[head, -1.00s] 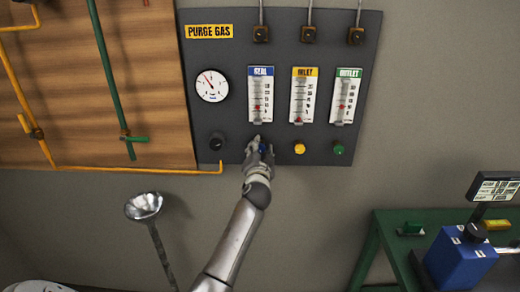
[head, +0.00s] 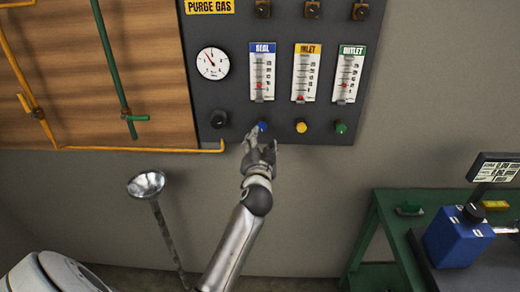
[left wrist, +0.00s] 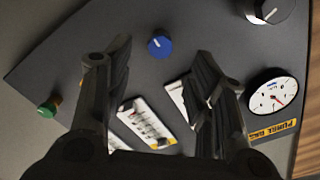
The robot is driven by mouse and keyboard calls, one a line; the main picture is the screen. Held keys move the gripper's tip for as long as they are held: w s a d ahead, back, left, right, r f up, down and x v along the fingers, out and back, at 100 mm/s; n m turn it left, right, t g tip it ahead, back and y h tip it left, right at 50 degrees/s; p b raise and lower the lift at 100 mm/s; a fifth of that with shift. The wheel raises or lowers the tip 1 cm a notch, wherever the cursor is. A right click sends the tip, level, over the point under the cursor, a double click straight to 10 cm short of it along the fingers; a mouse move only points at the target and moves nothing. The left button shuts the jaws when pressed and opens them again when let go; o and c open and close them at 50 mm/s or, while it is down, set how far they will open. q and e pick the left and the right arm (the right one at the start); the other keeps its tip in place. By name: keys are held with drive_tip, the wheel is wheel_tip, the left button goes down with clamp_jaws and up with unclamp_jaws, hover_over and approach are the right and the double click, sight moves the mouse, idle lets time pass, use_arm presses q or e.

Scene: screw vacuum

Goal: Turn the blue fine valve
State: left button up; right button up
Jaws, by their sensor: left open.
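The blue fine valve (head: 263,126) is a small round knob under the SEAL flow meter (head: 261,72) on the dark purge gas panel. In the left wrist view the blue knob (left wrist: 160,43) shows a white mark and lies beyond the gap between the fingers. My left gripper (head: 262,143) is open and empty, just below and in front of the knob; in the wrist view its fingers (left wrist: 158,62) are spread apart and clear of it. My right gripper is not in view.
A yellow knob (head: 301,126) and a green knob (head: 340,128) sit to the right, and a black knob (head: 219,119) to the left. A gauge (head: 212,63) is above. A metal funnel (head: 146,184) stands below left. A green table (head: 388,203) is at right.

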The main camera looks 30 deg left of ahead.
use_arm(q)
drive_tip(key=shift+v, duration=1.65)
drive_tip(key=d+f+m+g+h, duration=0.1)
drive_tip(key=d+f+h, duration=0.15)
drive_tip(key=f, duration=0.75)
drive_tip(key=d+f+m+g+h, duration=0.1)
drive_tip(key=d+f+h, duration=0.15)
drive_tip(key=f, duration=0.85)
drive_tip(key=s+d+f+g+h, duration=0.1)
drive_tip(key=s+d+f+g, duration=0.3)
drive_tip(key=f, duration=0.7)
drive_tip(key=s+d+f+h, duration=0.2)
drive_tip(key=s+f, duration=0.5)
drive_tip(key=f, duration=0.4)
drive_tip(key=s+d+f+g+h+b, duration=0.1)
drive_tip(key=s+f+g, duration=0.1)
drive_tip(key=s+f, duration=0.7)
drive_tip(key=s+d+f+g, duration=0.2)
drive_tip(key=s+f, duration=0.5)
drive_tip(key=s, duration=0.3)
drive_tip(key=s+f+g, duration=0.2)
drive_tip(key=s+f, duration=0.1)
drive_tip(key=s, duration=0.7)
drive_tip(key=s+f+n+g, duration=0.1)
drive_tip(key=s+f+g, duration=0.1)
drive_tip(key=s, duration=0.9)
drive_tip(key=shift+a+f+n+h, duration=0.3)
drive_tip(key=shift+a+f, duration=0.05)
drive_tip(key=shift+f, duration=0.4)
